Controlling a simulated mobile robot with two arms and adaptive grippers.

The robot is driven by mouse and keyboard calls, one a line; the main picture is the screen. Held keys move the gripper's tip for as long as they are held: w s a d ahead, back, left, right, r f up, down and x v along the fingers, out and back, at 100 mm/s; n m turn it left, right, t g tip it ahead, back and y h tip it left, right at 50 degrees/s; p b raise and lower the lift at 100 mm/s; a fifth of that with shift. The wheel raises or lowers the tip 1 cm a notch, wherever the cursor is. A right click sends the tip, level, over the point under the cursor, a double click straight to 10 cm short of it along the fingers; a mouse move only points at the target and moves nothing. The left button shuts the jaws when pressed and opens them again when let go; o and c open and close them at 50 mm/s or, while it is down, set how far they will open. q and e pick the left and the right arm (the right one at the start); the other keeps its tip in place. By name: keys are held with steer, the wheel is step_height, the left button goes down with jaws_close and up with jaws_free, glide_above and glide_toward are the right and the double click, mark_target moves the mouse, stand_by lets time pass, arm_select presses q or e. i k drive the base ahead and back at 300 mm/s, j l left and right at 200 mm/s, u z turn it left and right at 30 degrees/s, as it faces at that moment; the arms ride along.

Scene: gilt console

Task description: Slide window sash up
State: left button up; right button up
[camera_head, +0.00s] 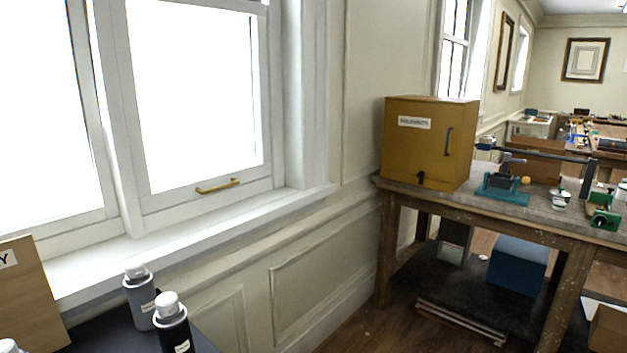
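The window sash (197,197) is a white frame around a bright pane, left of centre in the head view. Its bottom rail sits down at the white sill (240,216), so the sash looks lowered. A brass pull handle (218,186) is fixed on the bottom rail. Another white-framed window (45,228) is to its left. Neither of my grippers shows in this view.
A dark surface (85,335) at the lower left holds bottles with white caps (172,325) and a wooden board (30,295), below the sill. On the right, a workbench (400,188) carries a yellow cabinet (405,150) and tools. Floor shows between them.

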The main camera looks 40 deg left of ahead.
mark_target(193, 74)
steer(key=i+l+u, duration=0.1)
steer(key=i, duration=0.45)
steer(key=i+l, duration=0.15)
steer(key=i, duration=0.4)
steer(key=i+l+u, duration=0.15)
steer(key=i, duration=0.4)
